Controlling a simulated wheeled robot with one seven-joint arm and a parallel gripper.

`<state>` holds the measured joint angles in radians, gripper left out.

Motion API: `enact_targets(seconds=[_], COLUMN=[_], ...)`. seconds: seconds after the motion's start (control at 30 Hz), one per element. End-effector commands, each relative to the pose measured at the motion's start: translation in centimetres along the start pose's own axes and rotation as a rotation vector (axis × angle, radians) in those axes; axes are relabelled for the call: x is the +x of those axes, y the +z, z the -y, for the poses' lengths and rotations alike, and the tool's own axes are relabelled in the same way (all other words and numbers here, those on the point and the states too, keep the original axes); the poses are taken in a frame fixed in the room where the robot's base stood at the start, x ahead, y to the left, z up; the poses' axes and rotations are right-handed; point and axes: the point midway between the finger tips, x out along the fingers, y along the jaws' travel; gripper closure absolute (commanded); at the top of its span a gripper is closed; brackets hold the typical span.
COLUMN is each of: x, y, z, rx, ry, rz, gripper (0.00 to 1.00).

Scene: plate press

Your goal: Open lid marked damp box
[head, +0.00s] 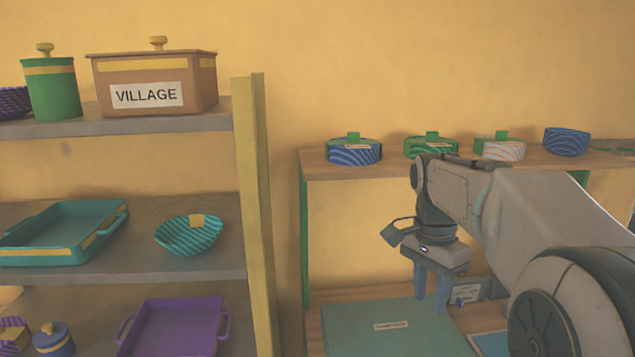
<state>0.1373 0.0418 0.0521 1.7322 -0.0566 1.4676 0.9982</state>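A flat teal box top or panel (385,343) lies on the lower wooden surface at the bottom centre. It bears a small pale label (391,325) whose lettering is too small to read with certainty; it looks shut. My gripper (431,288) points down above the far right part of this teal panel. Its two fingers are apart, with nothing visible between them. I cannot tell the height of the fingertips above it. The panel's near side is cut off by the frame.
A wooden shelf (385,170) behind holds several lidded round pots and a blue bowl (566,141). A small grey-blue labelled object (465,292) is right of the fingers. At left, a yellow post (258,210) edges shelves with a VILLAGE box (155,85), trays and a teal bowl (188,236).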

Motion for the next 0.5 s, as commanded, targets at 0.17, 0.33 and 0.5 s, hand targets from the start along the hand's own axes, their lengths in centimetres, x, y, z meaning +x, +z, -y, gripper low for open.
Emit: enact_targets(seconds=[0.17,0.33,0.5], x=[1.4,4.1,7.2], y=[3.0,6.3,9.0], z=[-2.4,-5.4,-8.0], rx=[-0.237,-0.536,-0.808], ry=[-0.080,-0.167,-0.233], rz=[-0.059,-0.154,-0.262], gripper=[0.67,0.67,0.67])
